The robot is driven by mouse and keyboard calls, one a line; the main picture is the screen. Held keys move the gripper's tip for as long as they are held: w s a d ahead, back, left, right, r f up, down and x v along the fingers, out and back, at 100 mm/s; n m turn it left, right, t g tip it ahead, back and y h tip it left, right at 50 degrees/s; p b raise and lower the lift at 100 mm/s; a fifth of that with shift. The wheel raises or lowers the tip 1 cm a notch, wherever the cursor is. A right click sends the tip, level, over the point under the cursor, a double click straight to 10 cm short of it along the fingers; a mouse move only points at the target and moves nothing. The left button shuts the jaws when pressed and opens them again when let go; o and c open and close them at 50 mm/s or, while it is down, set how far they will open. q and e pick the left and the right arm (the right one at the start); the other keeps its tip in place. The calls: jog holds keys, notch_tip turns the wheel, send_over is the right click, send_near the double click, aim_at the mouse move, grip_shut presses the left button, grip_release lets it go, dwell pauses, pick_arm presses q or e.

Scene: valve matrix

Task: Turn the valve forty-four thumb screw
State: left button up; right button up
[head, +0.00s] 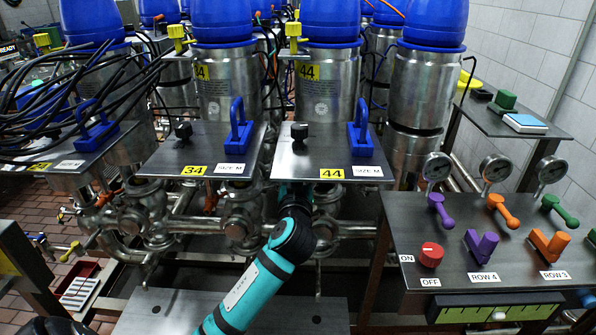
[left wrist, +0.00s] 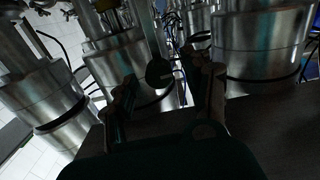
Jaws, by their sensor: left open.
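The valve 44 thumb screw (head: 299,131) is a small black knob standing on the left part of the metal plate labelled 44 (head: 312,160). One of my arms, teal and black, rises to the front edge of this plate; its gripper end is hidden in the head view. In the left wrist view my left gripper (left wrist: 165,88) is open, with two dark fingers spread apart. A dark round knob (left wrist: 158,72) shows between and beyond the fingertips. The picture is dim, and I cannot tell whether they touch it. My right gripper is not in view.
The blue handle (head: 360,128) stands right of the thumb screw. The neighbouring plate 34 (head: 205,150) has its own black knob (head: 183,131). Steel cylinders with blue caps (head: 331,20) stand behind. A control panel (head: 470,240) with coloured levers is at right. Pipes run below the plates.

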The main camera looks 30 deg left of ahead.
pick_arm(q)
jog(key=shift+c, duration=0.2)
grip_shut()
jog(key=shift+m, duration=0.4)
jog(key=m+p, duration=0.3)
jog(key=m, duration=0.1)
jog(key=shift+r+m, duration=0.15)
jog(key=shift+m, duration=0.15)
jog(key=m+p, duration=0.2)
jog(key=m, duration=0.2)
jog(key=shift+w+d, duration=0.1)
jog(key=m+p, duration=0.3)
jog(key=m, duration=0.2)
jog(key=shift+f+m+p, duration=0.2)
jog(key=shift+m+p, duration=0.85)
jog(key=shift+m, duration=1.15)
